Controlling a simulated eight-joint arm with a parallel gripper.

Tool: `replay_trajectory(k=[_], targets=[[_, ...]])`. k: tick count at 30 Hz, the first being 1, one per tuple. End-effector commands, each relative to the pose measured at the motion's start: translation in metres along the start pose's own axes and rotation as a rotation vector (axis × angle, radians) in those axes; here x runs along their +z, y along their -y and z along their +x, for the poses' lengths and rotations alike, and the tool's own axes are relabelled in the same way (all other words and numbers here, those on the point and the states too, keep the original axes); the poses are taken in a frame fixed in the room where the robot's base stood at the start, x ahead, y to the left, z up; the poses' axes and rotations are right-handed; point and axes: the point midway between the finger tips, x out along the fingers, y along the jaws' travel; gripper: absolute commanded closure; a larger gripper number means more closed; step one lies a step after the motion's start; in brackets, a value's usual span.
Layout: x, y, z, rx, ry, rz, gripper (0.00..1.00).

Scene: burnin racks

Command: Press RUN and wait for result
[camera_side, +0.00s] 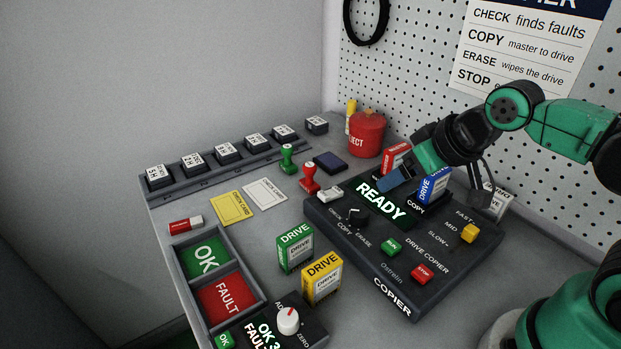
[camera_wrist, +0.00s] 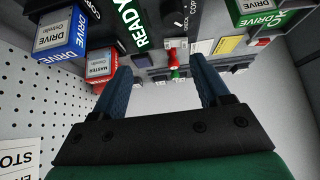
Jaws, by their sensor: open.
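The dark copier (camera_side: 375,285) stands on the bench, its lit display (camera_side: 380,199) reading READY. The green RUN button (camera_side: 391,247) and red STOP button (camera_side: 422,273) are on its front part. A mode knob (camera_side: 355,216) sits among CHECK, COPY and ERASE; I cannot tell its setting. A red master drive (camera_wrist: 100,65) and a blue drive (camera_side: 434,187) stand upright at the copier's back. My gripper (camera_side: 393,180) is open and empty, above the back of the copier near the display, apart from RUN. Its fingers (camera_wrist: 165,85) show nothing between them up close.
A yellow speed slider (camera_side: 469,233) is on the copier's right. Green (camera_side: 295,247) and yellow (camera_side: 322,277) drives stand in front. OK (camera_side: 205,256) and FAULT (camera_side: 227,297) trays lie left. Stamps (camera_side: 309,178), a red can (camera_side: 366,135) and a pegboard (camera_side: 420,75) are behind.

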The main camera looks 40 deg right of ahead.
Motion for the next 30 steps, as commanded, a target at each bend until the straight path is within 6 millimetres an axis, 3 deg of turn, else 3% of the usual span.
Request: replay_trajectory(k=[1,6,7,30], targets=[[0.0,0.0,0.0,0.0,0.0,0.0,0.48],[0.0,0.0,0.0,0.0,0.0,0.0,0.97],[0.0,0.0,0.0,0.0,0.0,0.0,1.0],[0.0,0.0,0.0,0.0,0.0,0.0,1.0]])
